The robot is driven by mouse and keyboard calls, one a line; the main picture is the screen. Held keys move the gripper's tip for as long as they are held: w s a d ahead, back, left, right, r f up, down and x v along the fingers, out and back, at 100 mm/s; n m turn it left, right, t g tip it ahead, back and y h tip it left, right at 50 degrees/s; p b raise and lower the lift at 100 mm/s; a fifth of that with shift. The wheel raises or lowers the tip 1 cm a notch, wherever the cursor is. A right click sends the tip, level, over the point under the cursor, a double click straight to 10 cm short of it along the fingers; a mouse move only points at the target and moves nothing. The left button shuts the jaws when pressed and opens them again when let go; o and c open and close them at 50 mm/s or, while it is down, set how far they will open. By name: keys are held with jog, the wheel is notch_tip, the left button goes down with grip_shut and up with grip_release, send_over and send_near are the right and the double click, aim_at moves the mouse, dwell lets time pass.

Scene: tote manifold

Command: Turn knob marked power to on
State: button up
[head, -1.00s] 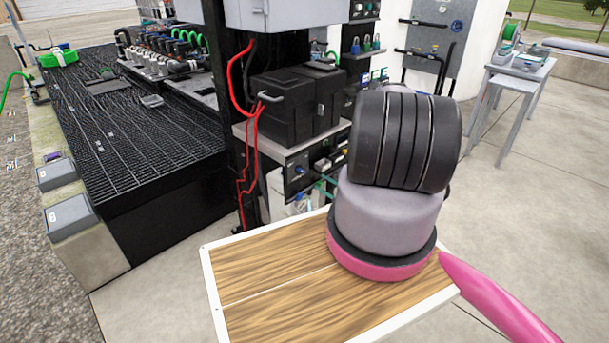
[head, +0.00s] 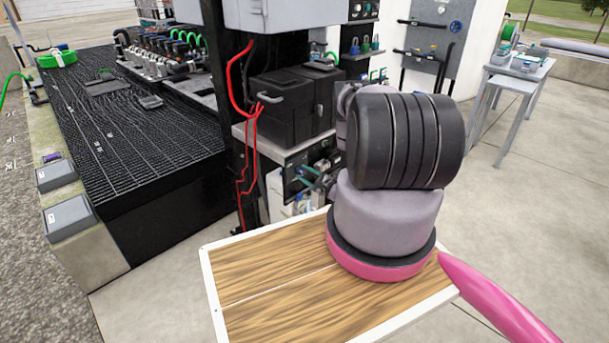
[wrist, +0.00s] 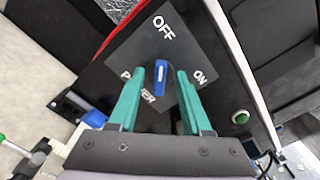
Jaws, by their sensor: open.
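The power knob (wrist: 160,77) is a blue handle with a pale pointer line, on a dark square plate (wrist: 148,52) marked OFF, ON and POWER in the wrist view. Its line points roughly up the picture, toward the OFF word; ON is to its right. My gripper (wrist: 154,82) has teal fingers that stand apart, one on each side of the knob. I cannot tell whether either finger touches it. In the head view my arm hides most of the panel front, and the knob cannot be made out there.
A green button (wrist: 240,117) sits right of the plate. Black battery boxes (head: 283,110) stand on a shelf above the panel, with red cables (head: 249,150) hanging left. A black grated deck (head: 130,150) lies at left.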

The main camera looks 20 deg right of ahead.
grip_shut()
jog(key=shift+m, duration=0.3)
jog(key=m, duration=0.3)
jog(key=shift+d+r+m, duration=0.1)
jog(key=shift+d+m, duration=0.05)
jog(key=shift+m, duration=0.25)
jog(key=m, duration=0.4)
jog(key=shift+d, duration=0.1)
jog(key=shift+w+d+m, duration=0.1)
jog(key=shift+m, duration=2.25)
jog(key=shift+w+d+m, duration=0.1)
jog(key=shift+m, duration=2.25)
jog(key=shift+s, duration=0.1)
